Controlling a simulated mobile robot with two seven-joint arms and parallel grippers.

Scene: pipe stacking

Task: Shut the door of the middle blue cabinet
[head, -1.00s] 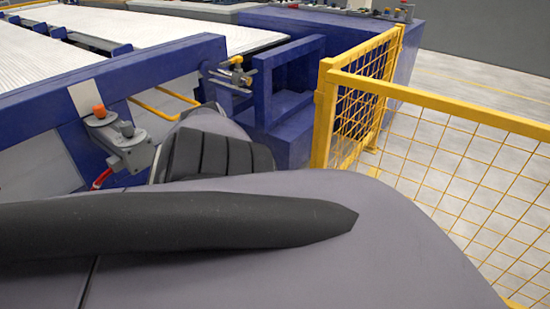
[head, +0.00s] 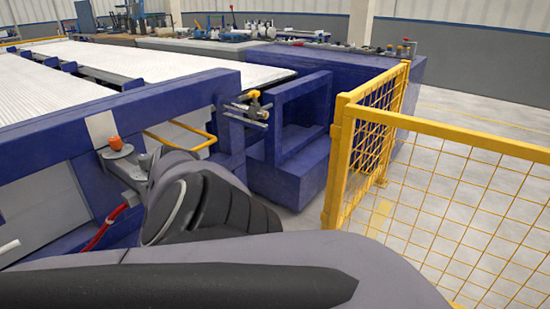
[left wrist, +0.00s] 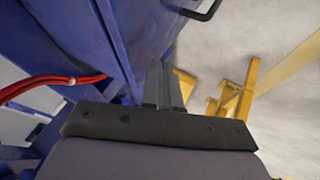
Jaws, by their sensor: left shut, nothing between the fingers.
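In the left wrist view, my left gripper (left wrist: 164,86) is shut and empty, its two fingers together. Just beyond and left of it is a blue cabinet-like panel (left wrist: 145,30) with a vertical seam and a dark bar handle (left wrist: 208,12) at the top edge. I cannot tell whether the fingers touch the panel, or whether this is the middle cabinet's door. In the head view, an open blue box-like frame (head: 318,95) stands behind my arm. My arm hides much of the area below it, and the left gripper is hidden there. My right gripper is not in view.
A yellow mesh fence (head: 440,190) stands on the right, with bare floor beyond. A long blue-framed machine (head: 100,115) fills the left. A red hose (left wrist: 50,82) runs at the left in the left wrist view, and yellow posts (left wrist: 240,95) stand at the right.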

